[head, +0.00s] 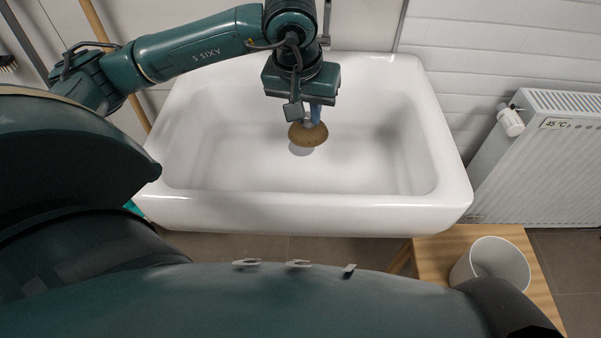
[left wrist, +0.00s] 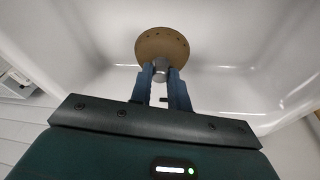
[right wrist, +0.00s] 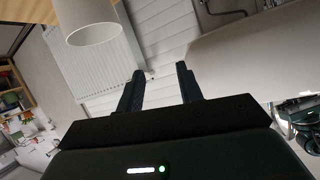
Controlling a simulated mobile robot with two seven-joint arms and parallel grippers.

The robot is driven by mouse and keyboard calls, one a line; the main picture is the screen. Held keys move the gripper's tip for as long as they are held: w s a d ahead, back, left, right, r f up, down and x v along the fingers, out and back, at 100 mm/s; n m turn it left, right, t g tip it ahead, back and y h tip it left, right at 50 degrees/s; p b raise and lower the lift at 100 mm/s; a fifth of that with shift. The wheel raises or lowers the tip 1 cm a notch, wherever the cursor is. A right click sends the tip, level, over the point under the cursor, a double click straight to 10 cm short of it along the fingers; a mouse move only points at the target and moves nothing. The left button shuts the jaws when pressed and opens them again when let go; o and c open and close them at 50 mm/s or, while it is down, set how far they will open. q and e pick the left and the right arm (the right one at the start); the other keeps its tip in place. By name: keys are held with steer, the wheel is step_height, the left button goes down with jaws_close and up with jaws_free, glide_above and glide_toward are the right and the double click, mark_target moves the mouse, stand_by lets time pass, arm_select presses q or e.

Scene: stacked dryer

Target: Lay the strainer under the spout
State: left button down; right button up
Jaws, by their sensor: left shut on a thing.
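The strainer (head: 308,136) is a round brown disc with small holes and a grey knob. My left gripper (head: 313,118) is shut on its knob and holds it over the basin of the white sink (head: 390,180). The left wrist view shows the strainer (left wrist: 162,44) just beyond the fingertips of the left gripper (left wrist: 161,72). A shadow lies on the basin close beneath it; I cannot tell whether it touches. I cannot make out the spout; my left arm covers the middle of the sink's back. My right gripper (right wrist: 160,76) is open and empty in the right wrist view.
A wooden stool (head: 450,250) with a white cup (head: 492,264) stands at the front right of the sink. A white radiator (head: 540,160) is on the right. The sink's raised rim surrounds the basin, and the rest of the basin is empty.

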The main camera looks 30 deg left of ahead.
arm_select(q)
steer(key=shift+a+f+m, duration=0.4)
steer(key=shift+a+f, duration=0.1)
steer(key=shift+f, duration=0.15)
steer(key=shift+s+a+f, duration=0.1)
steer(key=shift+a+f, duration=0.1)
steer(key=shift+f, duration=0.1)
steer(key=shift+m, duration=0.3)
step_height(320, 180, down, 10)
steer(key=shift+r+b, duration=0.25)
steer(key=shift+b, duration=0.2)
arm_select(e)
steer(key=shift+s+d+f, duration=0.1)
steer(key=shift+f, duration=0.1)
arm_select(q)
steer(key=c, duration=1.8)
jaws_free()
steer(key=shift+f, duration=0.15)
steer(key=o, duration=0.5)
arm_select(e)
steer(key=shift+r+t, duration=0.3)
